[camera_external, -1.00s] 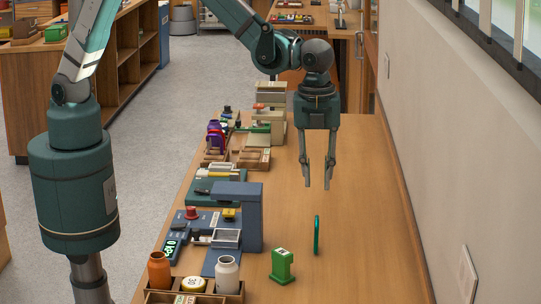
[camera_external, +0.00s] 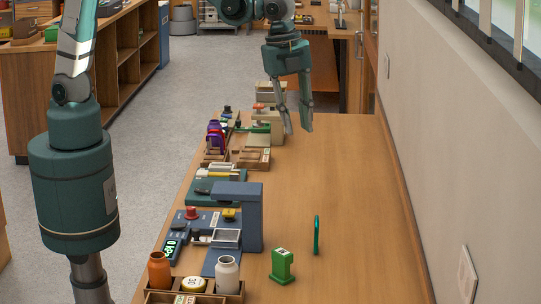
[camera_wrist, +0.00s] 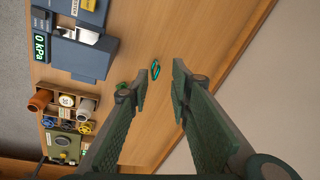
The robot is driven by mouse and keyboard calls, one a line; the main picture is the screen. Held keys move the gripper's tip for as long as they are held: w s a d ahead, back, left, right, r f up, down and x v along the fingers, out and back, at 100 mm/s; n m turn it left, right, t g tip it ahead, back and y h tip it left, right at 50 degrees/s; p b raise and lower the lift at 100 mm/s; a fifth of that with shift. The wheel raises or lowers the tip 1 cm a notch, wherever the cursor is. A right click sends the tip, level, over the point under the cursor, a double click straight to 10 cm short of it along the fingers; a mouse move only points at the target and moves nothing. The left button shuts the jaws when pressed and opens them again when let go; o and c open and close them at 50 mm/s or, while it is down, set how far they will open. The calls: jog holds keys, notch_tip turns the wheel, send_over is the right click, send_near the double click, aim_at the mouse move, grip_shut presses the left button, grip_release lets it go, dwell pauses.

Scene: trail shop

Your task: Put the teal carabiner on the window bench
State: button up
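The teal carabiner (camera_external: 317,236) stands on edge on the long wooden bench (camera_external: 345,180), on its near half, clear of other things. It also shows in the wrist view as a small teal loop (camera_wrist: 155,70) beyond the fingertips. My gripper (camera_external: 298,129) is open and empty. It hangs above the far part of the bench, well behind the carabiner in the external view. In the wrist view both fingers (camera_wrist: 159,84) stand apart with nothing between them. The bench runs along a wall with a window at the upper right.
A green labelled block (camera_external: 282,267) stands left of the carabiner. A blue-grey press-like stand (camera_external: 252,215), a wooden tray with an orange jar (camera_external: 159,271) and white jar (camera_external: 227,275), and other gear line the bench's left edge. The bench's right side is clear.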

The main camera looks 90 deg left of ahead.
jog(key=s+a+r+n+t, duration=0.1)
jog(key=s+a+r+n, duration=0.2)
jog(key=s+a+r, duration=0.35)
jog(key=s+a+r+n+t, duration=0.1)
jog(key=s+a+n, duration=0.4)
jog(key=s, duration=0.6)
jog(key=s+a+r+n+t, duration=0.1)
jog(key=s+a+n+t, duration=0.2)
jog(key=s+a, duration=0.6)
jog(key=s+n, duration=0.2)
jog(key=shift+n, duration=0.4)
